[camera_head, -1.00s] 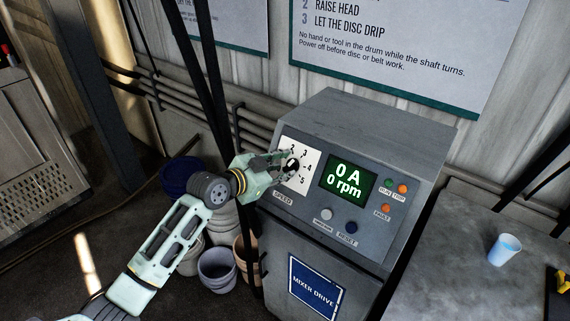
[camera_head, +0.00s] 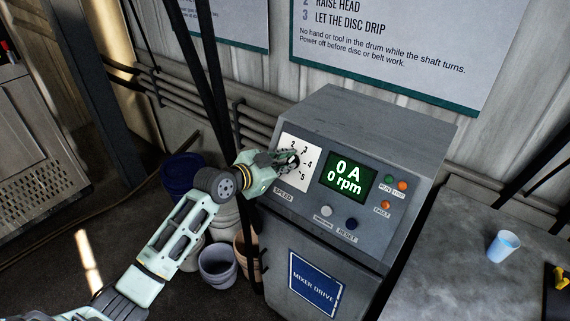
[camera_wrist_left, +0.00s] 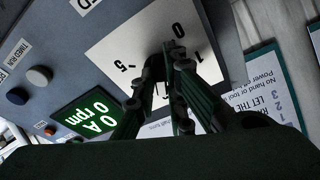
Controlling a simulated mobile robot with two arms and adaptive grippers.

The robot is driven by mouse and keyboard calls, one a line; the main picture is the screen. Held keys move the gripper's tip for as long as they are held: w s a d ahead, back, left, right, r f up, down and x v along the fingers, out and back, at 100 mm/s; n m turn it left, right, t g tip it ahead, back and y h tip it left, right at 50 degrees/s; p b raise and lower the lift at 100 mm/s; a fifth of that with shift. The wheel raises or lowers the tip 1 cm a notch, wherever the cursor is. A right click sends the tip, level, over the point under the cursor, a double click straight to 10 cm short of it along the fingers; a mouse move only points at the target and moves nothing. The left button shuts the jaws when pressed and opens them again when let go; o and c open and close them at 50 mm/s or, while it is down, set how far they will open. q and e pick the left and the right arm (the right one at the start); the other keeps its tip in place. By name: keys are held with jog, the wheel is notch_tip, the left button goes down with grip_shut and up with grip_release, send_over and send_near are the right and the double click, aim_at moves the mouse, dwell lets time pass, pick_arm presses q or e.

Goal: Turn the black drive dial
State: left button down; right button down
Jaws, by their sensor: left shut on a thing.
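The black drive dial (camera_head: 291,161) sits on a white numbered plate (camera_head: 304,144) marked SPEED, on the sloped face of the grey mixer drive cabinet (camera_head: 380,120). My left gripper (camera_head: 284,160) reaches it from the left, its fingers shut on the dial and covering part of it and of the scale. In the left wrist view the fingertips (camera_wrist_left: 168,62) close around the dark dial, with 0, 1 and 5 readable on the plate. The display (camera_head: 347,177) reads 0 A and 0 rpm. My right gripper is not in view.
Right of the display are green and orange lamps (camera_head: 402,185); below it are a white and a dark blue button (camera_head: 351,224). Buckets (camera_head: 217,265) stand on the floor left of the cabinet. A blue cup (camera_head: 503,247) stands on the grey table at right.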

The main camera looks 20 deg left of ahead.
pick_arm(q)
jog(key=m+b, duration=0.3)
jog(key=shift+a+f, duration=0.15)
jog(key=m+b, duration=0.2)
jog(key=shift+w+m+g, duration=0.1)
jog(key=shift+m+g, duration=0.2)
jog(key=shift+g, duration=0.1)
jog(key=m, duration=0.1)
jog(key=m+b, duration=0.1)
jog(key=m, duration=0.1)
jog(key=shift+r+g+h+b, duration=0.25)
jog(key=shift+g+h+b, duration=0.05)
jog(key=shift+g+b, duration=0.1)
jog(key=shift+m, duration=0.9)
jog(key=c, duration=1.8)
grip_release()
